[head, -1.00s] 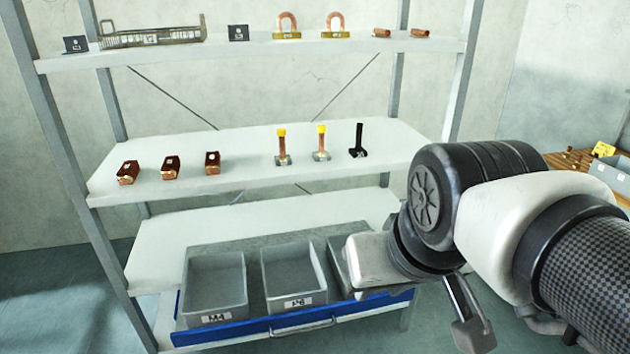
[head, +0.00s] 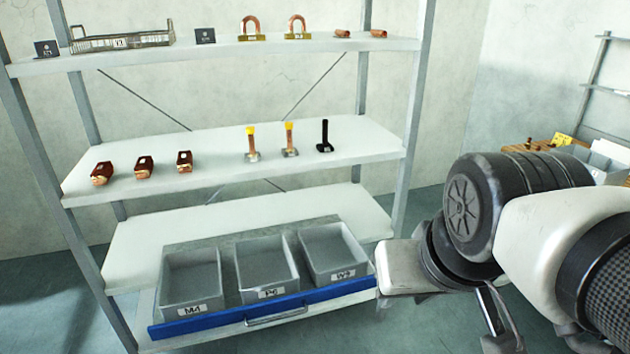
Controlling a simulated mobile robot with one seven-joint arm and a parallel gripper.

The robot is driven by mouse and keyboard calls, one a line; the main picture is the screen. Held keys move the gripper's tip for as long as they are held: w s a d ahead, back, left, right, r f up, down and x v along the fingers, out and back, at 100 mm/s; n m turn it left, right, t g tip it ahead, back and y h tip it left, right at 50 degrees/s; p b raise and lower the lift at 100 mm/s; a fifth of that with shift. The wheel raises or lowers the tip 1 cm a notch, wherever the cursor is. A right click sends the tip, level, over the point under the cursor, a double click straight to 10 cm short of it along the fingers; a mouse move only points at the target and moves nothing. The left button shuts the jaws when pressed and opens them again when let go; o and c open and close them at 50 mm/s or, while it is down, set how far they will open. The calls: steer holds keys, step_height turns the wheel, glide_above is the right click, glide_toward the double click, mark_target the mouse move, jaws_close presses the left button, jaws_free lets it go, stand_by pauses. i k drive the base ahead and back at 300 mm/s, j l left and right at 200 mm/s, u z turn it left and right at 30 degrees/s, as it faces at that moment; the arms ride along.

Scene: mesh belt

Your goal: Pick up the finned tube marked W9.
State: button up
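Three dark copper-brown ribbed pieces (head: 144,167) with small pale tags lie in a row at the left of the middle shelf. Two short plain copper tubes (head: 378,34) lie at the right of the top shelf. I cannot read a W9 mark on any of these pieces. A grey bin labelled W9 (head: 334,250) stands at the right of the low drawer and looks empty. My gripper (head: 496,325) is at the lower right, in front of the rack and apart from these pieces. Its fingers are only partly visible, so its opening is unclear.
Grey bins marked M4 (head: 191,280) and P6 (head: 266,268) stand in the blue-fronted drawer (head: 230,322). Several upright pieces stand on the middle shelf (head: 225,160). A wire basket (head: 120,40) and copper arches (head: 250,28) are on the top shelf. A wooden bench (head: 540,147) is at right.

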mark_target(102, 172)
steer(key=u, duration=1.4)
steer(key=i+j+u, duration=0.15)
steer(key=i+u, duration=0.35)
steer(key=i+l+u, duration=0.1)
steer(key=i+u, duration=0.35)
steer(key=i, duration=0.25)
steer(key=i+j+z, duration=0.15)
steer(key=i, duration=0.25)
steer(key=i+j+z, duration=0.15)
steer(key=i, duration=0.25)
steer(key=i+j+z, duration=0.15)
steer(key=i, duration=0.2)
steer(key=i+z, duration=0.15)
steer(key=z, duration=0.25)
steer(key=i+j+z, duration=0.15)
steer(key=z, duration=0.2)
steer(key=i+j+z, duration=0.15)
steer(key=z, duration=0.25)
steer(key=i+j+z, duration=0.15)
steer(key=z, duration=0.2)
steer(key=i+j+z, duration=0.1)
steer(key=j+z, duration=0.4)
steer(key=j, duration=0.2)
steer(key=i+z, duration=0.15)
steer(key=i, duration=0.05)
